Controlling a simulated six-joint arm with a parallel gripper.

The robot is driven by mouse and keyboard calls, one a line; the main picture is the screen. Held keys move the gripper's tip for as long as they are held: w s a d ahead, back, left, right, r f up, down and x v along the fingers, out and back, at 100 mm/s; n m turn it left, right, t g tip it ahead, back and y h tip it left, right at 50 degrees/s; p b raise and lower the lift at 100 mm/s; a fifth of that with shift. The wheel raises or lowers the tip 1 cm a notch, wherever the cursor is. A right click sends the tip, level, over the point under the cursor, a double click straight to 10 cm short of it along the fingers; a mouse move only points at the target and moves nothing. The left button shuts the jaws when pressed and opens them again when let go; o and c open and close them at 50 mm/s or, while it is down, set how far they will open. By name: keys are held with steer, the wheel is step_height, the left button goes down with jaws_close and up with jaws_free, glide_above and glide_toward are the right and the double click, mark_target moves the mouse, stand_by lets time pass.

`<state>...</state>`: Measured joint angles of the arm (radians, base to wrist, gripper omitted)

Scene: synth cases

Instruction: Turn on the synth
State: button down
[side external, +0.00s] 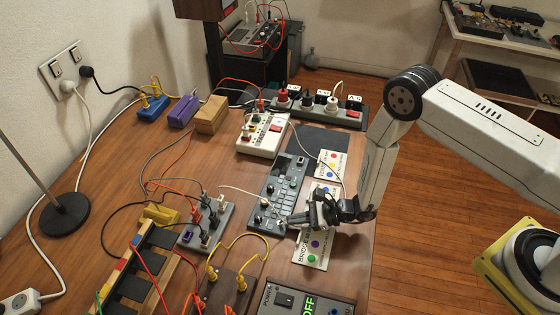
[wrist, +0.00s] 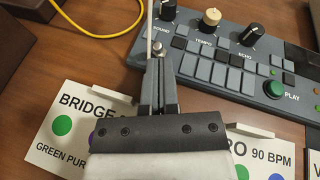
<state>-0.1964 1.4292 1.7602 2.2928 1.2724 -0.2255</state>
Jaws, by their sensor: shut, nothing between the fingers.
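The synth (side external: 278,192) is a long blue-grey unit with knobs, pads and keys, lying flat on the wooden table. In the wrist view the synth (wrist: 215,72) crosses the upper right, with a green PLAY button (wrist: 274,88). My gripper (side external: 292,221) is over the synth's near end and the cards beside it. In the wrist view my gripper (wrist: 158,65) has its fingers together, empty, at the synth's left edge by a small metal post; I cannot tell whether it touches. A box with a POWER label and green OFF display (side external: 308,303) stands at the front edge.
A BRIDGE card (side external: 314,252) and other dotted cards lie along the table's right side. Patch boxes (side external: 207,222) with cables stand left of the synth. A white controller (side external: 262,135) and a power strip (side external: 318,108) stand behind. A thin cable runs close to my fingers.

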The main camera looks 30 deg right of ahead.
steer(key=shift+w+a+r+g+h, duration=0.2)
steer(key=shift+r+g+h, duration=0.3)
steer(key=shift+h, duration=0.4)
stand_by(0.8)
steer(key=shift+w+a+r+m+g+h, duration=0.15)
steer(key=shift+m+g+h, duration=0.15)
steer(key=shift+g+h, duration=0.15)
steer(key=shift+w+a+r+g+h, duration=0.25)
steer(key=shift+r+g+h, duration=0.05)
steer(key=shift+g+h, duration=0.45)
steer(key=shift+r, duration=0.15)
steer(key=shift+r, duration=0.6)
steer(key=shift+r, duration=0.15)
steer(key=d+r, duration=0.4)
steer(key=r, duration=0.4)
steer(key=shift+s+d+r, duration=0.25)
steer(key=shift+s+r, duration=0.1)
